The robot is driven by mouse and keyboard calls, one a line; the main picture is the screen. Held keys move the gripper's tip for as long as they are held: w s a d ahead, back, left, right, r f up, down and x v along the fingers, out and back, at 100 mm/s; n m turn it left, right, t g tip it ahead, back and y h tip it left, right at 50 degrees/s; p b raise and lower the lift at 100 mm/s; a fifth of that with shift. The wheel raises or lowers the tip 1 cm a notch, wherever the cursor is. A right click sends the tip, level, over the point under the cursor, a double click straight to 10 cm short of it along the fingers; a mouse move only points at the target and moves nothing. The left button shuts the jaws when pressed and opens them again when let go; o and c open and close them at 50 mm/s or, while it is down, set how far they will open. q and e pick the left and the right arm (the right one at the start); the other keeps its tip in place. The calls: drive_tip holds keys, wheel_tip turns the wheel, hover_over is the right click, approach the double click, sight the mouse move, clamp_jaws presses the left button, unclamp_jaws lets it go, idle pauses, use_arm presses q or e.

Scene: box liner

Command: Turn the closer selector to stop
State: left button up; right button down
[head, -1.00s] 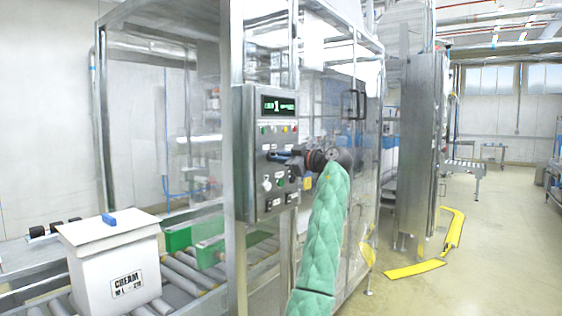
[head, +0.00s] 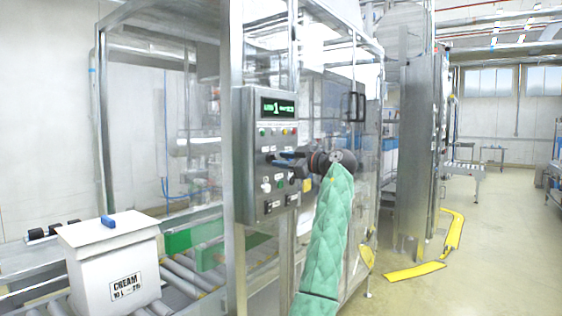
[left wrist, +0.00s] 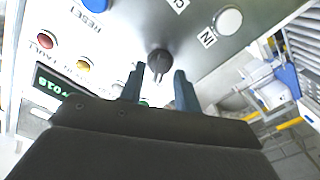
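A dark round selector knob (left wrist: 158,62) stands out from the grey control panel (head: 251,180) of the machine. In the left wrist view a white label partly cut off at the top edge starts with C. My left gripper (left wrist: 158,82) is open, its two dark fingers on either side of the knob with their tips close to it. I cannot tell whether they touch it. In the head view the left gripper (head: 278,158) reaches the panel's middle and hides the knob. My right gripper is not in view.
The panel has a green-lit display (head: 277,107), a blue reset button (left wrist: 96,4), a red fault lamp (left wrist: 45,40), a yellow lamp (left wrist: 83,66) and a white button (left wrist: 228,20). A white carton (head: 112,262) stands on rollers at left.

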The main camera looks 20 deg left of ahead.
use_arm(q)
drive_tip(key=v, duration=0.6)
drive_tip(key=shift+d+b, duration=0.25)
drive_tip(key=shift+b, duration=0.15)
drive_tip(key=shift+m, duration=0.3)
